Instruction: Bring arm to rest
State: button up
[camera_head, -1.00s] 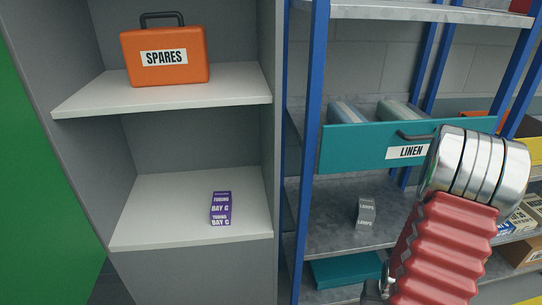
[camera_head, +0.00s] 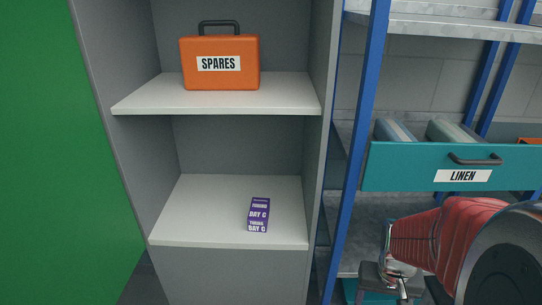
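My arm shows at the lower right, with red ribbed bellows and a large dark round joint close to the camera. What looks like my gripper (camera_head: 402,287) is below the bellows at the bottom edge, partly cut off and partly hidden by the arm. Its fingertips are not clear, so I cannot tell whether it is open or shut, or whether it holds anything.
An orange SPARES case (camera_head: 219,64) stands on the upper shelf of a grey cabinet (camera_head: 218,140). A teal LINEN drawer (camera_head: 410,168) hangs in the blue-post rack (camera_head: 361,125), just above my arm. A green panel (camera_head: 50,150) is at left.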

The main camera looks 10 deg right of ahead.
jog(key=a+r+n+t, duration=0.5)
jog(key=a+r, duration=1.3)
jog(key=shift+s+y, duration=0.25)
jog(key=shift+y, duration=0.15)
jog(key=shift+a, duration=0.1)
jog(key=shift+c, duration=0.5)
